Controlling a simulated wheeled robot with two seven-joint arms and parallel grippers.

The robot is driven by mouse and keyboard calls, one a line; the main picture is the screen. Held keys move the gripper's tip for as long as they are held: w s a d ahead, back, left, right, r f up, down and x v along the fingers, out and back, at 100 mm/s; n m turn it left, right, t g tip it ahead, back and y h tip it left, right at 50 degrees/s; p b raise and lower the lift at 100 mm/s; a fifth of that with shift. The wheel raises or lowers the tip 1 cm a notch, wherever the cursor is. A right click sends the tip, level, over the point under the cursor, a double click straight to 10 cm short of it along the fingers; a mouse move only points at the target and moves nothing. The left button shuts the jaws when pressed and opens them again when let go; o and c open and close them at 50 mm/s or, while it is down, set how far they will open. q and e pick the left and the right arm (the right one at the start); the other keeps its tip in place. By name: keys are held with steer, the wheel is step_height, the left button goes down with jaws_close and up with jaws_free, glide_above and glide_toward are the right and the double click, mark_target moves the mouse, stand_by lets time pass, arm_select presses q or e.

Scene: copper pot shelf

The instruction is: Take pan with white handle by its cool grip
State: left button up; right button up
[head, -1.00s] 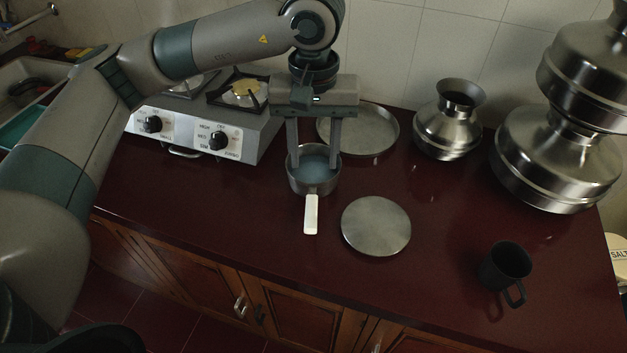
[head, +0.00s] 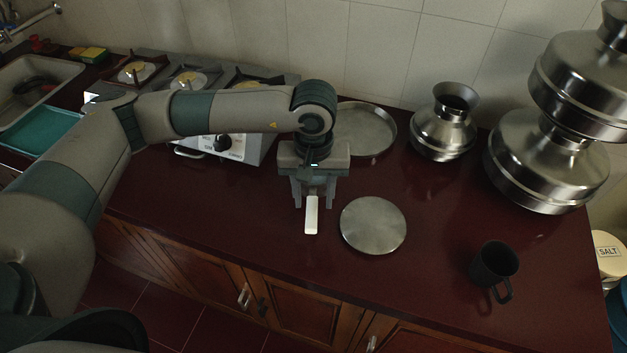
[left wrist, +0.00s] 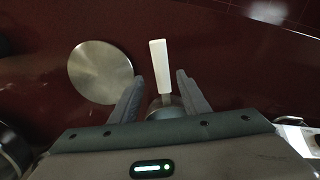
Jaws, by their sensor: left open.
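The pan's white handle (head: 311,215) points toward the counter's front edge in the head view. The pan's bowl is hidden there behind my left gripper (head: 313,203). In the left wrist view the white handle (left wrist: 159,64) lies ahead between the fingers, with its metal neck and a bit of the pan's rim showing near the gripper body. My left gripper (left wrist: 155,88) is open, its fingers on either side of the handle's neck, apart from it. The height of the fingers over the handle is hard to tell. My right gripper is not in view.
A round metal lid or plate (head: 373,225) lies close to the right of the handle. A shallow metal tray (head: 377,130) and metal pots (head: 443,128) stand behind. A black mug (head: 492,266) is at the right, the stove (head: 262,146) at the left. The front counter is clear.

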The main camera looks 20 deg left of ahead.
mark_target(312, 209)
arm_select(q)
steer(key=shift+s+a+f+p, duration=0.1)
steer(key=shift+f+p, duration=0.4)
steer(key=shift+p, duration=0.25)
step_height(312, 209, down, 4)
steer(key=shift+a+r+p, duration=0.1)
steer(key=shift+r+p, duration=0.1)
steer(key=shift+p, duration=0.9)
steer(key=shift+f, duration=0.3)
jaws_close()
steer(key=shift+r, duration=0.15)
